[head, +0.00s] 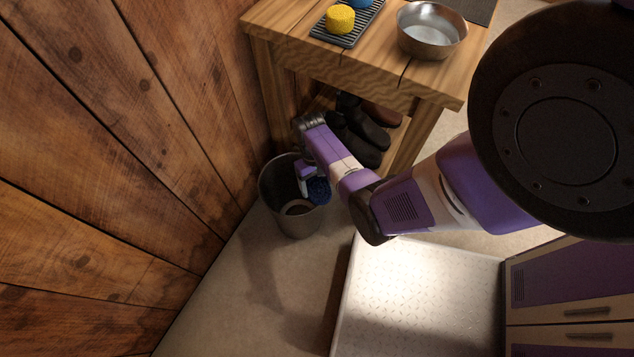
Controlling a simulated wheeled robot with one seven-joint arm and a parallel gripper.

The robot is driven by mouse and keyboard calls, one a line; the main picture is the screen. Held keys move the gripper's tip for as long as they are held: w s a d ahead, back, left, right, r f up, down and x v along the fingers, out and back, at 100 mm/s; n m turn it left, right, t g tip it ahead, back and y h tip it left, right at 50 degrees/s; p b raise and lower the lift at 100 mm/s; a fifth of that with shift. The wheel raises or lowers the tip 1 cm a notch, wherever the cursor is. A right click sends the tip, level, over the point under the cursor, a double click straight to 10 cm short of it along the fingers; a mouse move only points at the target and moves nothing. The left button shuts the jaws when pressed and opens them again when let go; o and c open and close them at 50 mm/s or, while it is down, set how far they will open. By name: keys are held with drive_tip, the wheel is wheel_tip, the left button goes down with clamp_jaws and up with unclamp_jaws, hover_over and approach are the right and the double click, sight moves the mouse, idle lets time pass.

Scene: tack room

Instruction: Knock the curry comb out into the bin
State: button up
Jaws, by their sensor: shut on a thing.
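The bin (293,222) is a grey metal bucket on the floor, between the wooden wall and the wooden bench. My gripper (310,187) points down at the bin's mouth. It is shut on a blue round thing, the curry comb (319,191), which is at the right side of the bin's opening. The fingers partly hide the comb, and I cannot tell whether it touches the rim. Something brownish and round shows inside the bin.
The wooden bench (440,91) carries a yellow sponge (340,19) on a dark ribbed mat (350,38), a blue item and a metal bowl (431,32). Dark boots (357,133) stand beneath. The plank wall (110,150) is close on the left. Floor in front is clear.

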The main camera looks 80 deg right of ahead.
drive_tip(key=x, duration=0.1)
drive_tip(key=b+x, duration=0.1)
drive_tip(key=x, duration=0.1)
drive_tip(key=shift+w+d+f+b, duration=0.15)
drive_tip(key=shift+w+d+b, duration=0.05)
drive_tip(key=shift+d+b, duration=0.1)
drive_tip(key=p+v, duration=0.1)
drive_tip(key=p, duration=0.1)
drive_tip(key=p+v, duration=0.1)
drive_tip(key=v, duration=0.1)
drive_tip(key=a+p+v, duration=0.1)
drive_tip(key=p+v, duration=0.1)
drive_tip(key=shift+s+r+p, duration=0.3)
drive_tip(key=shift+r, duration=0.05)
drive_tip(key=shift+f, duration=0.1)
